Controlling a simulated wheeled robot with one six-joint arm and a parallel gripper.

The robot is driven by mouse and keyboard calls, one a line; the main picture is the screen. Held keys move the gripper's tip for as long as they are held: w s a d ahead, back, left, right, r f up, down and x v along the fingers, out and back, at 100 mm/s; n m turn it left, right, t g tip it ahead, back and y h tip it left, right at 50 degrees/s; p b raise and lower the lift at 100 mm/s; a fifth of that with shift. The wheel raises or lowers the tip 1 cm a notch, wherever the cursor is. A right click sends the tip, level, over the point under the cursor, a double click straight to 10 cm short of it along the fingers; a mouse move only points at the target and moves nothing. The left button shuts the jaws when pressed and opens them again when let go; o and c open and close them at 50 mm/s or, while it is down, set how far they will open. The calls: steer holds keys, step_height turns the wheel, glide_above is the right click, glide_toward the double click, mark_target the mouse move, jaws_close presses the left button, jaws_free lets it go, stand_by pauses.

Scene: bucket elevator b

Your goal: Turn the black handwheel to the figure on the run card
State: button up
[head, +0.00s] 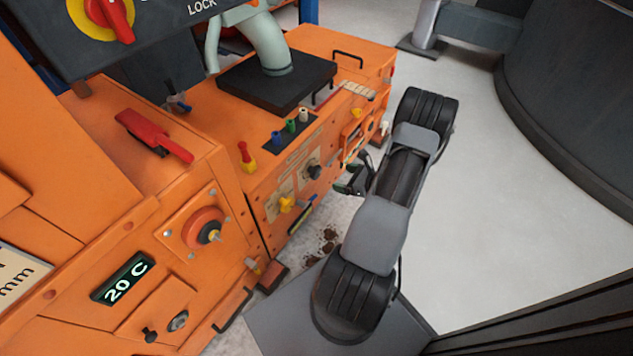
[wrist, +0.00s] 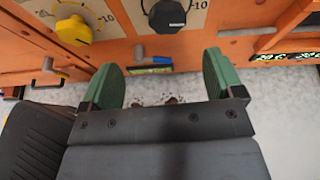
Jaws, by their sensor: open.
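The black handwheel (head: 313,170) is a small dark knob on the front face of the orange machine. In the wrist view the black handwheel (wrist: 167,15) is at the top edge, partly cut off, with a scale around it showing "10" at its right. My gripper (head: 352,182) is beside the machine front, to the right of the handwheel and apart from it. In the wrist view my gripper (wrist: 162,62) has its green finger pads wide apart with nothing between them. A pale card (head: 18,282) at the left edge reads "mm"; I cannot tell whether it is the run card.
A yellow knob (head: 287,204) with its own scale is left of the handwheel. A red lever (head: 155,137), a red-and-yellow lever (head: 246,158) and a "20 C" display (head: 122,279) are on the machine. Brown debris lies below. The pale floor (head: 510,210) at right is clear.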

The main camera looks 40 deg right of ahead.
mark_target(318, 174)
steer(key=shift+m+h, duration=0.3)
steer(key=shift+m, duration=0.1)
steer(key=b+x, duration=0.1)
steer(key=x, duration=0.3)
steer(key=b+x, duration=0.1)
steer(key=x, duration=0.3)
steer(key=f+b+x, duration=0.1)
steer(key=b+x, duration=0.1)
steer(key=x, duration=0.2)
steer(key=shift+d+f, duration=0.2)
steer(key=shift+d, duration=0.1)
steer(key=shift+w+a+f, duration=0.15)
steer(key=shift+w+a, duration=0.05)
steer(key=shift+w, duration=0.4)
steer(key=shift+c, duration=0.4)
steer(key=c, duration=0.8)
